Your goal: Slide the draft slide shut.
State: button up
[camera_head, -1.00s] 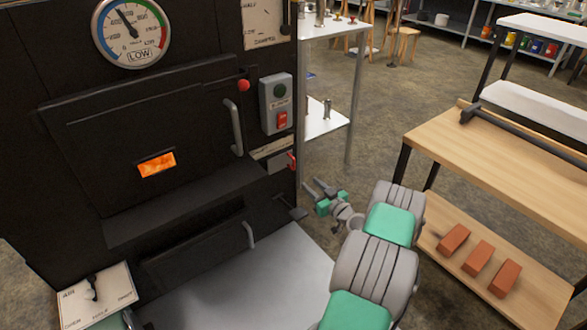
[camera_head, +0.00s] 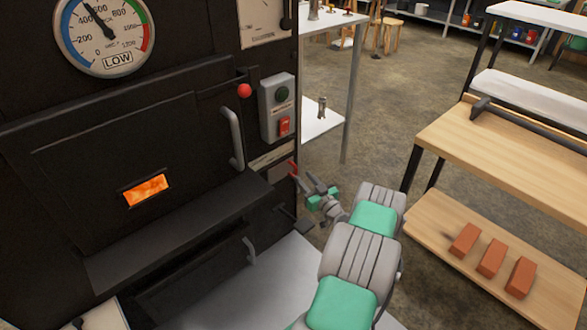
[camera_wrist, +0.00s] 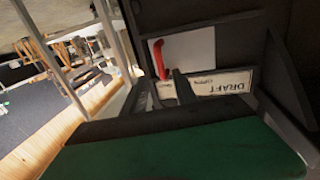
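In the wrist view the red handle (camera_wrist: 158,58) stands out in front of a pale plate (camera_wrist: 190,52), above a tilted label (camera_wrist: 225,84) reading DRAFT. My gripper (camera_head: 304,182) is just right of and slightly below the handle in the head view, its two fingers apart and empty. In the wrist view the handle lies ahead, roughly between the fingers of my gripper (camera_wrist: 162,82). I cannot tell whether they touch it.
The firebox door handle (camera_head: 232,138) and a switch box (camera_head: 277,107) are above the slide. A dark pedal-like tab (camera_head: 293,222) sticks out below my gripper. A wooden shelf unit (camera_head: 500,150) with bricks stands right; floor lies between.

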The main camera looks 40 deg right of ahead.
aim_at(296, 169)
jog(key=w, duration=0.2)
jog(key=w+b, duration=0.1)
jog(key=w, duration=0.3)
jog(key=shift+d, duration=0.35)
jog(key=shift+c, duration=0.5)
grip_shut()
jog(key=shift+d+r, duration=0.1)
jog(key=shift+r, duration=0.1)
